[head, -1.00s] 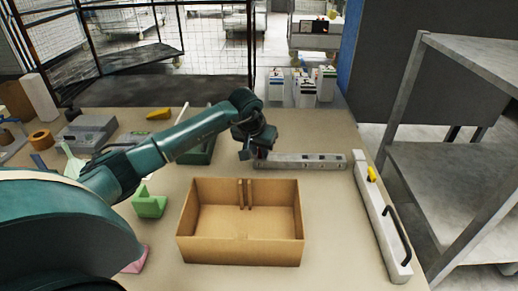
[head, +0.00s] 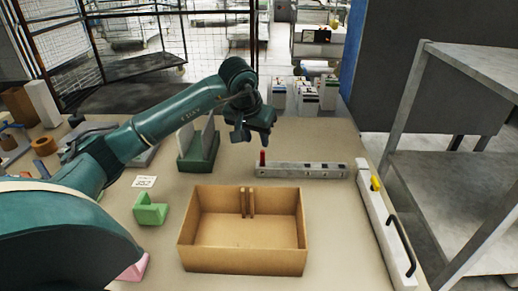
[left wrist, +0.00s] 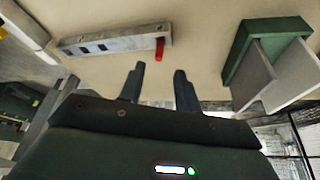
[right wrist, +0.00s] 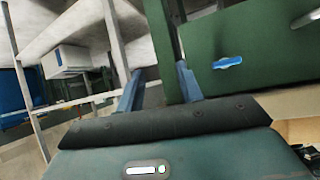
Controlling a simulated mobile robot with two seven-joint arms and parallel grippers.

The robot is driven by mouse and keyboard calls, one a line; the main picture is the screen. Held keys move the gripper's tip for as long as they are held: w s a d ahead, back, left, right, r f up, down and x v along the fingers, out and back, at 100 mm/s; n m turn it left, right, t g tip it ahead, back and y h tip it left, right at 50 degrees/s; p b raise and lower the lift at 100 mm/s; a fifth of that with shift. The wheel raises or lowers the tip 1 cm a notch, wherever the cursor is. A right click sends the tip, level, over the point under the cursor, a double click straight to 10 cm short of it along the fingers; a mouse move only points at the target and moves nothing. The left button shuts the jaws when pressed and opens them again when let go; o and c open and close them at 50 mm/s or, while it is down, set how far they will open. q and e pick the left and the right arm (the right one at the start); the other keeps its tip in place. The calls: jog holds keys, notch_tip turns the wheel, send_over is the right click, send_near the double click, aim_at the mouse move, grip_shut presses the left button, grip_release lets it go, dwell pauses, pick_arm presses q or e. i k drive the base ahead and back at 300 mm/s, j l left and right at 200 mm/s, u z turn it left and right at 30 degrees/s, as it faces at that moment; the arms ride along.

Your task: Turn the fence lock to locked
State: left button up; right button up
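A grey metal bar with dark square marks (head: 310,171) lies on the table behind the cardboard box. A red upright peg (head: 263,158) stands at its left end; it also shows in the left wrist view (left wrist: 159,49). A long grey fence (head: 384,230) with a black handle and a yellow knob (head: 375,184) runs along the right table edge. I cannot tell which part is the lock. My left gripper (head: 252,139) hangs above and behind the red peg, apart from it, with empty, spread fingers (left wrist: 160,70). My right gripper (right wrist: 160,70) is open and empty, away from the table.
An open cardboard box (head: 243,265) stands at the front middle. A green holder with grey plates (head: 197,164) is left of the bar, and a green block (head: 150,210) lies nearer. A metal shelf (head: 450,175) stands at the right. Table between box and fence is clear.

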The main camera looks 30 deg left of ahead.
aim_at(374, 187)
jog(key=k, duration=1)
